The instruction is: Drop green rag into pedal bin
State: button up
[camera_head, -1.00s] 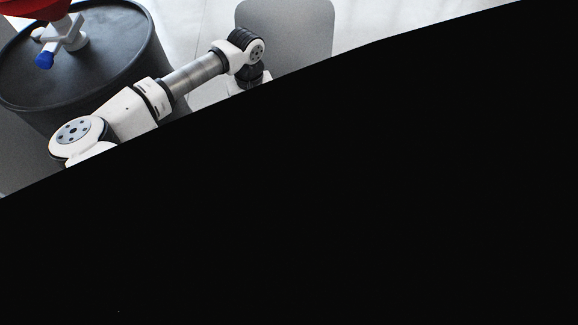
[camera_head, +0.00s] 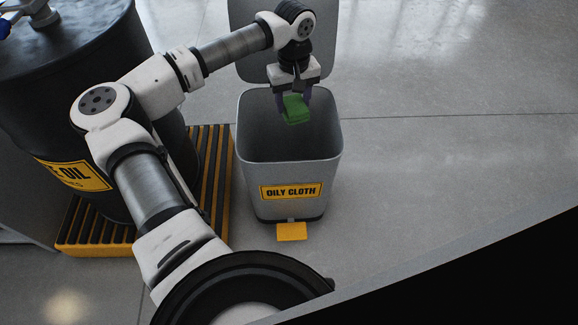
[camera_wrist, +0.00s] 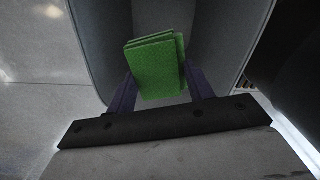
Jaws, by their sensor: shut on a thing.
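The green rag (camera_head: 295,110) is folded and held between the fingers of my gripper (camera_head: 294,104), which is shut on it. In the wrist view the rag (camera_wrist: 156,66) sits between the two dark fingers of my gripper (camera_wrist: 157,88). The pedal bin (camera_head: 288,172) is grey, with a yellow "OILY CLOTH" label and a yellow pedal (camera_head: 291,231). Its lid (camera_head: 262,62) stands open at the back. My gripper and the rag are over the bin's opening. The bin's inner walls (camera_wrist: 215,50) surround the rag in the wrist view. The bin's floor is mostly hidden.
A black oil drum (camera_head: 70,110) with a yellow label stands left of the bin on a yellow and black slatted pallet (camera_head: 212,170). A blue-handled fitting (camera_head: 38,12) is on its top. The grey floor (camera_head: 440,120) to the right is clear.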

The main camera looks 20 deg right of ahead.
jog(key=shift+f+b, duration=1.05)
jog(key=shift+f, duration=0.95)
jog(key=o, duration=1)
jog(key=shift+c, duration=0.2)
jog(key=shift+r, duration=0.1)
notch_tip(320, 180, up, 14)
jog(key=p, duration=0.4)
jog(key=shift+p, duration=0.3)
